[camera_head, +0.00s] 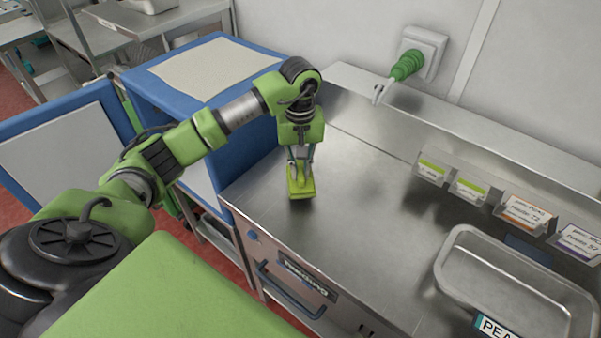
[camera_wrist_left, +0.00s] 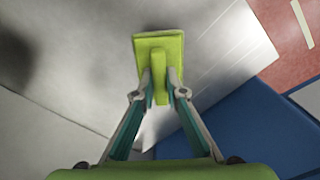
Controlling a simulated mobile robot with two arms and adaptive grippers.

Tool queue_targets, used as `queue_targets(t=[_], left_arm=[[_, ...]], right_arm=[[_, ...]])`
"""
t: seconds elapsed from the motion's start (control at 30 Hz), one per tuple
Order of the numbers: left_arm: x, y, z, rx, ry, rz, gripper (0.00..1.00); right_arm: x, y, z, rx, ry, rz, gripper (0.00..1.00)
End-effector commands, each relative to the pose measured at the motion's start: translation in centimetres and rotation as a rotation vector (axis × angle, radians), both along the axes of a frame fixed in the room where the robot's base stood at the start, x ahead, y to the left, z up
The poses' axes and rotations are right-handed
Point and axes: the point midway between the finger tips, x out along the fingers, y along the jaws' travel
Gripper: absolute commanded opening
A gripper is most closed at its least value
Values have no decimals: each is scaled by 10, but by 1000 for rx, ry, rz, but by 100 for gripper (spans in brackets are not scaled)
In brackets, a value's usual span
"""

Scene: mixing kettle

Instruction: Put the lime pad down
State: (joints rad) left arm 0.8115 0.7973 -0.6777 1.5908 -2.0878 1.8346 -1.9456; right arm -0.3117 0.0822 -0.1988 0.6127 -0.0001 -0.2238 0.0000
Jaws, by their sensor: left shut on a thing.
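The lime pad (camera_head: 301,188) is a small yellow-green block with a raised grip, at the left end of the steel counter (camera_head: 370,195). My left gripper (camera_head: 299,165) comes down on it from above and is shut on its grip. In the left wrist view the pad (camera_wrist_left: 158,44) sits between the fingertips, with the gripper (camera_wrist_left: 160,84) closed on the upright grip. The pad is at or just above the counter surface; I cannot tell whether it touches. My right gripper is not in view.
A steel tray (camera_head: 452,243) stands at the counter's right. Several labelled card holders (camera_head: 470,188) line the back ledge. A green-handled fitting (camera_head: 407,65) is on the wall. A blue cabinet (camera_head: 243,136) adjoins the counter's left end. The counter's middle is clear.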

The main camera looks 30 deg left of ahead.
Motion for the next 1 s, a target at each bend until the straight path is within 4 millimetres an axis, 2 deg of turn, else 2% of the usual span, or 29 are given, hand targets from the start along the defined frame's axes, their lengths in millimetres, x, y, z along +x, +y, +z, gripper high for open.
queue_targets(t=[0.03,0.17,0.3,0.6,0.63,0.67,1.0], left_arm=[[-3,-2,-5,-2,7,-2,0],[-2,-2,-21,-3,5,-2,0],[-2,-1,-26,-1,2,-2,0],[-1,-1,-31,-1,1,-2,0],[-1,-1,-29,-1,1,-2,20],[-1,-1,-29,-1,2,-2,27],[-2,-1,-28,-1,2,-2,29]], right_arm=[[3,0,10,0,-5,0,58],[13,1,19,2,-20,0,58],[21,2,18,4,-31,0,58],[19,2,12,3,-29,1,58],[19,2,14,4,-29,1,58],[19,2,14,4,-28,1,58],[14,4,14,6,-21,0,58]])
